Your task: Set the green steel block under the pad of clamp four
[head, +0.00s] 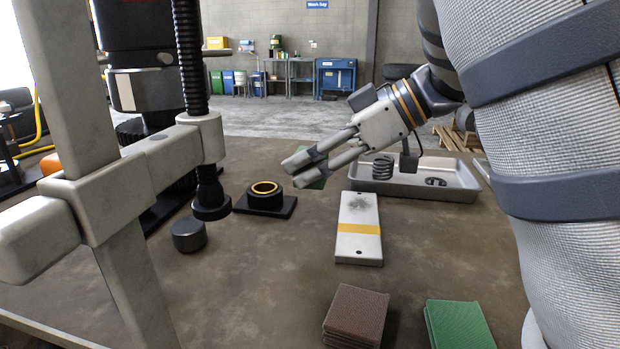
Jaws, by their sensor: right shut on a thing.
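My right gripper (306,166) reaches in from the upper right and is shut. A green piece (317,183), which I take for the green steel block, shows at its fingertips, mostly hidden by the fingers. A large pale clamp stands at the left, with a black threaded screw (187,60) through its arm (150,160). The clamp's dark round pad (211,209) hangs at the lower end of the screw. The gripper is to the right of the pad, apart from it. No clamp number is readable. My left gripper is not in view.
A black block with a yellow-ringed bore (265,197) lies between pad and gripper. A dark cylinder (188,236) stands near the pad. A white plate with a yellow band (359,225), a metal tray (440,187), brown pads (355,315) and green pads (460,325) lie to the right.

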